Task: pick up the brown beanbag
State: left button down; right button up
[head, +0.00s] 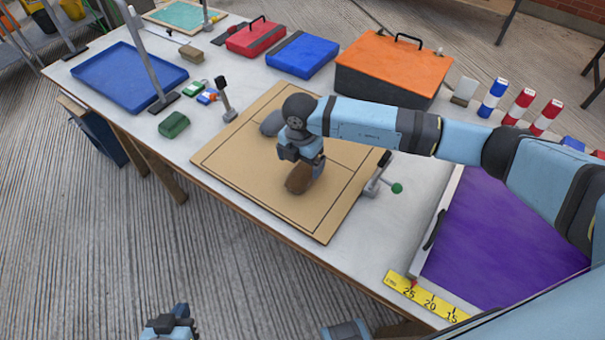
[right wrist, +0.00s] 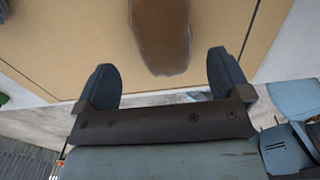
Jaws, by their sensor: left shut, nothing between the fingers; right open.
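The brown beanbag (head: 298,180) lies on the tan board (head: 240,150) marked with dark lines, on the long table. My right gripper (head: 304,162) is over the board, pointing down just above the beanbag and partly covering it. In the right wrist view the beanbag (right wrist: 160,35) shows beyond and between the two spread fingers (right wrist: 163,78), which are open with nothing between them. My left gripper (head: 170,326) is low at the bottom edge of the head view, away from the table, shut and empty.
A grey beanbag (head: 271,124) lies on the board, partly behind my right wrist.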

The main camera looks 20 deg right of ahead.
aim_at(302, 171)
jog(key=f, duration=0.5)
jog(key=shift+s+f, duration=0.15)
jog(key=shift+s, duration=0.05)
jog(key=c, duration=1.1)
jog(key=shift+c, duration=1.4)
jog(key=shift+r, duration=0.2)
